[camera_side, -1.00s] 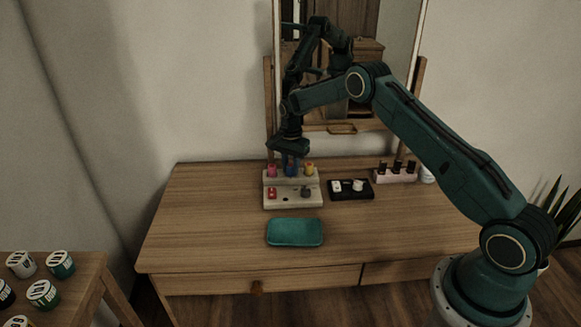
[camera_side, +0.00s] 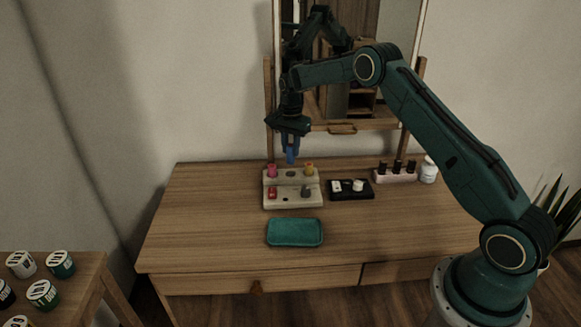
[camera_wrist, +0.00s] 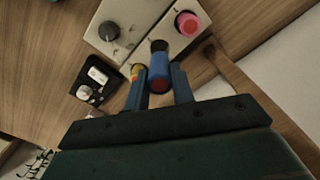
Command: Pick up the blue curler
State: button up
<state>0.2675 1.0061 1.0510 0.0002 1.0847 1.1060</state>
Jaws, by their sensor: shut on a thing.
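My gripper (camera_side: 290,145) is shut on the blue curler (camera_side: 291,155) and holds it upright above the pale curler stand (camera_side: 278,204). An empty dark hole shows in the stand's back row below it. In the wrist view, the blue curler (camera_wrist: 158,72) sits between the two fingers of my gripper (camera_wrist: 160,82), with a reddish end toward the camera. A pink curler (camera_side: 272,171) and a yellow curler (camera_side: 309,169) stand in the back row, either side of that hole. The wrist view also shows the pink curler (camera_wrist: 187,23) and part of the yellow curler (camera_wrist: 137,71).
A teal tray (camera_side: 295,243) lies in front of the stand. A red piece (camera_side: 273,191) and a grey knob (camera_side: 306,191) are on the stand's front. The mirror stands behind.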

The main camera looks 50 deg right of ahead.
aim_at(290, 145)
notch_tip(290, 145, up, 13)
jog(key=shift+f, duration=0.15)
jog(key=shift+a, duration=0.1)
dwell(0.7)
